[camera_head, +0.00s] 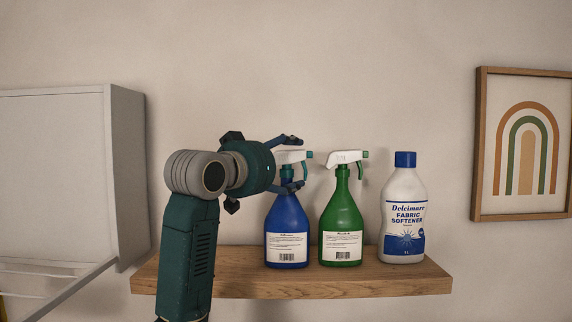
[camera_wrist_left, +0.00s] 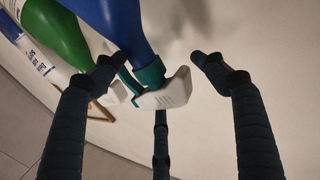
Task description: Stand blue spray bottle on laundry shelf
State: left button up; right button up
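The blue spray bottle (camera_head: 287,228) stands upright on the wooden laundry shelf (camera_head: 340,282), left of a green spray bottle. Its white spray head and green collar show close up in the left wrist view (camera_wrist_left: 126,27). My left gripper (camera_head: 297,164) is at the height of the spray head, coming from the left. Its fingers are spread, one above and one below the head. In the wrist view the left gripper (camera_wrist_left: 155,62) has one finger close beside the bottle's collar and the other clearly apart from it. Whether the near finger touches cannot be told. My right gripper is not in view.
The green spray bottle (camera_head: 341,226) stands close to the right of the blue one. A white fabric softener bottle (camera_head: 403,212) stands further right. A white cabinet (camera_head: 60,180) is at the left, and a framed picture (camera_head: 524,145) hangs at the right.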

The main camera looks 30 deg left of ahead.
pick_arm(q)
jog(key=shift+r, duration=0.25)
jog(key=s+b, duration=0.4)
jog(key=s, duration=0.8)
jog(key=shift+a, duration=0.35)
